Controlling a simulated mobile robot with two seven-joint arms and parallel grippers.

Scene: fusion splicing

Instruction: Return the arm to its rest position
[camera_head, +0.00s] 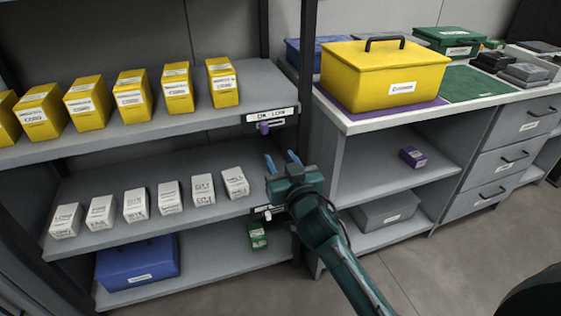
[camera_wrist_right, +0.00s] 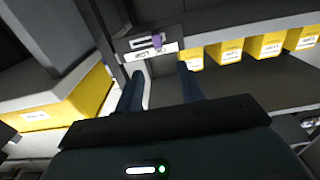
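My right gripper (camera_head: 282,160) is in front of the right end of the shelf unit, with its arm coming in from the bottom right. Its two blue fingers stand apart and hold nothing. In the right wrist view the open fingers (camera_wrist_right: 161,88) point toward the shelf edge, where a white label strip (camera_wrist_right: 150,52) carries a purple slider (camera_wrist_right: 157,41). The same purple slider (camera_head: 264,127) shows in the head view on the upper shelf's edge, just above the fingers. My left gripper is not in view.
Yellow boxes (camera_head: 131,95) line the upper shelf (camera_head: 262,80); white boxes (camera_head: 169,197) line the lower one. A blue bin (camera_head: 137,265) and green box (camera_head: 257,236) are below. A yellow case (camera_head: 383,78) stands on the right counter. Open floor (camera_head: 430,262) lies at the lower right.

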